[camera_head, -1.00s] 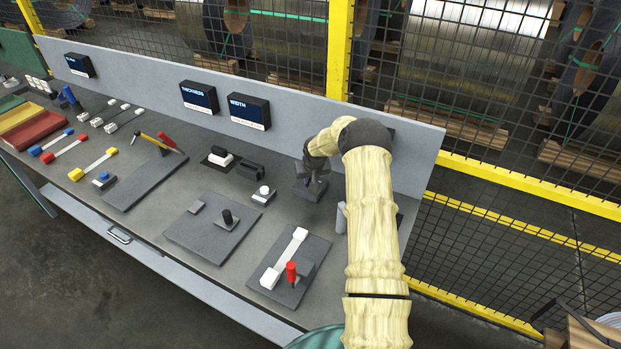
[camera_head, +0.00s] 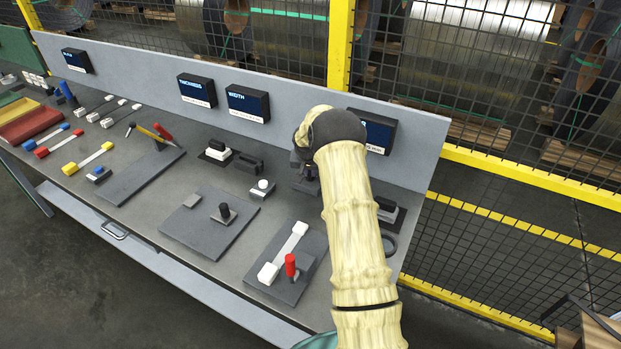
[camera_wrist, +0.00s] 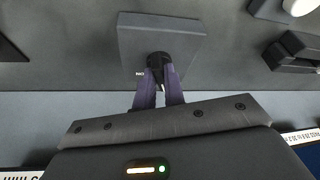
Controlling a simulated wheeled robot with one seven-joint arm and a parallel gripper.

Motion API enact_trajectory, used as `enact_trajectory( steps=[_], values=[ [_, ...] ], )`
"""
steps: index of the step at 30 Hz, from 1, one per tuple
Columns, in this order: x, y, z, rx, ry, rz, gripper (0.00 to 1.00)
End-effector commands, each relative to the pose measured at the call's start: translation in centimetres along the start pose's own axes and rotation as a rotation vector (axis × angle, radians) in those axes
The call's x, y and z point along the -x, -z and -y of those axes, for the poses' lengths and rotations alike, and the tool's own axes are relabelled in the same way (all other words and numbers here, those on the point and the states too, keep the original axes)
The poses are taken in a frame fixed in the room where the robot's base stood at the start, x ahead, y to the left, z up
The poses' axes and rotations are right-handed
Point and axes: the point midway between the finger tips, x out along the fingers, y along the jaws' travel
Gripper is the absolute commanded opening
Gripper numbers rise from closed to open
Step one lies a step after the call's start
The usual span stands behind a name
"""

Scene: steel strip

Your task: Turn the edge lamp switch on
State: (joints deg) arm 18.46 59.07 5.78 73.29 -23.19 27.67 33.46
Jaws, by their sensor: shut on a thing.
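A grey box with a black knob (camera_wrist: 160,58) and the printed word ON shows in the wrist view; I take it as the edge lamp switch (camera_wrist: 140,32). My gripper (camera_wrist: 161,72) has its two purple fingers closed around the knob from the near side. In the head view, my gripper (camera_head: 306,184) is low over the right part of the bench, near the back panel. There my gripper and arm hide most of the switch, and no lamp state can be read.
A white push button (camera_head: 263,186) and a dark bracket (camera_head: 248,165) stand left of my gripper. A red-handled lever (camera_head: 290,265) rises nearer the front. The back panel (camera_head: 310,95) carries several displays, including the WIDTH display (camera_head: 248,103).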

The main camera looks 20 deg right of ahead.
Motion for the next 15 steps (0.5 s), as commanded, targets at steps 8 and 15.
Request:
enact_trajectory(
  steps=[8, 15],
  values=[
    [-0.38, -0.07, 0.60, -0.236, -0.098, -0.004, 0.00],
    [-0.23, 0.09, 0.87, -0.448, -0.185, -0.003, 0.00]
  ],
)
